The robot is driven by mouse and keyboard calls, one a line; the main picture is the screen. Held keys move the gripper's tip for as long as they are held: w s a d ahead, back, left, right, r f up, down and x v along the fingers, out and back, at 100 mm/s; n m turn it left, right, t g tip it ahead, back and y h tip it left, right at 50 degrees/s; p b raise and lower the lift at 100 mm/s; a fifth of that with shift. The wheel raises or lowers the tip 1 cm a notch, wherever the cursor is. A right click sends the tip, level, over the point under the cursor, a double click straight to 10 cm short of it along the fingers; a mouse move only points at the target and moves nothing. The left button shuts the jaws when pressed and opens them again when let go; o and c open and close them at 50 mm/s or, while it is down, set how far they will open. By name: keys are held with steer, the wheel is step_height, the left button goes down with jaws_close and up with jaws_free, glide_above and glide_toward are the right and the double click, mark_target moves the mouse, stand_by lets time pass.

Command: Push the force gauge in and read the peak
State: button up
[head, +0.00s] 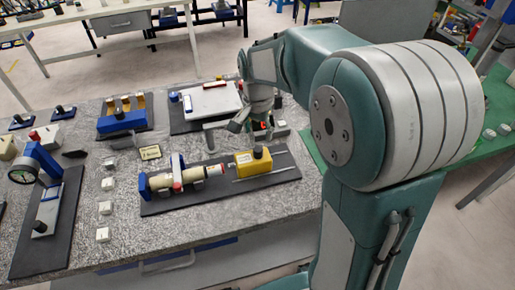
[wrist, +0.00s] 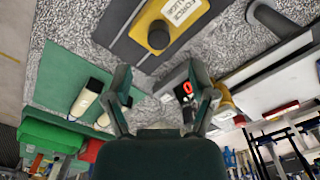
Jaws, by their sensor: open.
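The force gauge, a yellow block (head: 252,162) with a black knob on top, sits at the right of a dark base plate (head: 285,175). It also shows at the top of the wrist view (wrist: 175,22), where its white label is upside down. A cream cylinder (head: 203,173) with a red band lies in blue supports to its left, with a small gap between. My gripper (head: 258,128) is open and empty, behind the gauge and apart from it. In the wrist view, a red lit figure like a 0 (wrist: 183,91) shows near the right finger (wrist: 200,85).
A white panel (head: 212,100) on a dark mat lies behind. A blue fixture (head: 121,122) and a dial stand (head: 38,165) are to the left. Several small white blocks (head: 104,207) line the stone bench. The bench's front strip (head: 190,228) is clear.

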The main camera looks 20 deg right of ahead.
mark_target(258, 148)
step_height(258, 148, down, 7)
steer(key=shift+f, duration=0.1)
stand_by(0.3)
